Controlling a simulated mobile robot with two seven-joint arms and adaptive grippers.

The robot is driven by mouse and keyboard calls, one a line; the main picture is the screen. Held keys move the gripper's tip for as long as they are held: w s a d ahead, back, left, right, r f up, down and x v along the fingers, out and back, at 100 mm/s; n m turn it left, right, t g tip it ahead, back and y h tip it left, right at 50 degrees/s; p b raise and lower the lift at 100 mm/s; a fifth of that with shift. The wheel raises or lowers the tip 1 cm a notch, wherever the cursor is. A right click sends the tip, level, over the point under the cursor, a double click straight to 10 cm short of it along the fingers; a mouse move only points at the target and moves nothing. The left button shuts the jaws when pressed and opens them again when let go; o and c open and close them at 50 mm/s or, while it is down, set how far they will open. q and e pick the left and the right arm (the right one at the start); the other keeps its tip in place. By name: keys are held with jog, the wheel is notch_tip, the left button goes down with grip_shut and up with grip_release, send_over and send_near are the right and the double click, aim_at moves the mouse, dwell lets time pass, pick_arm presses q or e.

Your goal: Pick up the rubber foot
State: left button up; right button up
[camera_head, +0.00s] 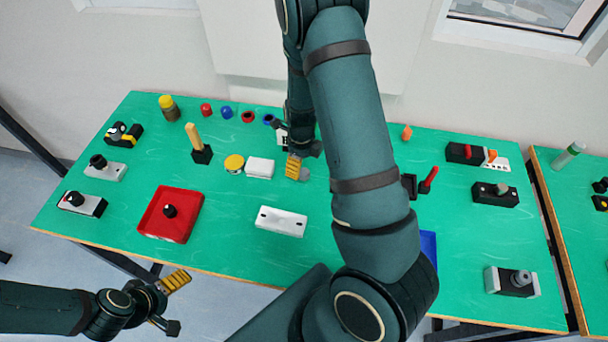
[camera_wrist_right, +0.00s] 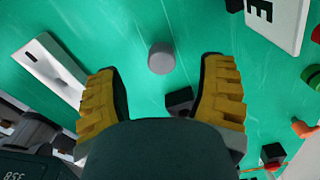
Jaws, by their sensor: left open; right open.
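A small grey cylinder (camera_wrist_right: 161,58), which looks like the rubber foot, stands on the green table between and a little beyond my right fingertips in the right wrist view. In the head view it shows as a small grey spot (camera_head: 304,174) beside a yellow finger pad, partly hidden. My right gripper (camera_head: 304,160) is open above the table, its two yellow-padded fingers (camera_wrist_right: 162,75) apart with nothing between them touching. My left gripper (camera_head: 171,304) is open and empty, in front of the table's near edge.
A white slotted block (camera_head: 281,221) lies nearest in front. A white lettered block (camera_wrist_right: 275,22) and a black block (camera_wrist_right: 180,99) are close by. A red tray (camera_head: 186,227) holds a black knob-like part (camera_head: 169,210). My right arm covers the table's middle.

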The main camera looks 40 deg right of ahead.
aim_at(304, 172)
jog(key=f, duration=0.4)
jog(key=shift+s+d+f, duration=0.15)
jog(key=shift+s+d, duration=0.05)
jog(key=shift+s, duration=0.2)
jog(key=shift+f, duration=0.45)
jog(key=c, duration=1.1)
